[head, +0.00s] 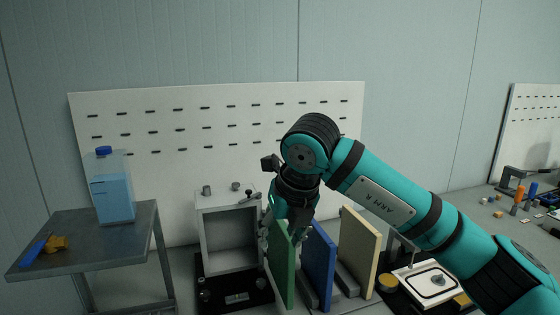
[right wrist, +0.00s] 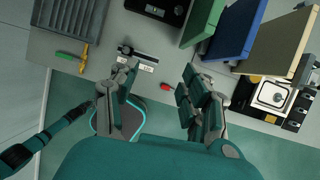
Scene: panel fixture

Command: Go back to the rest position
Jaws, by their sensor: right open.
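My right arm comes in from the right in the head view, and its right gripper (head: 284,218) points down in front of the panels. In the right wrist view the right gripper (right wrist: 160,98) has its fingers well apart, with nothing between them. Below it are the bench's front edge and the floor. A green panel (head: 281,262), a blue panel (head: 319,265) and a cream panel (head: 359,250) stand upright side by side. The same green panel (right wrist: 201,20), blue panel (right wrist: 236,28) and cream panel (right wrist: 278,42) lie beyond the fingers, apart from them. My left gripper does not show clearly.
A grey open box fixture (head: 198,235) stands left of the panels. A side table (head: 75,235) bears a blue-capped bottle (head: 113,195). A white-topped device (head: 427,283) sits right of the panels. A small red item (right wrist: 166,87) lies near the bench's front edge.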

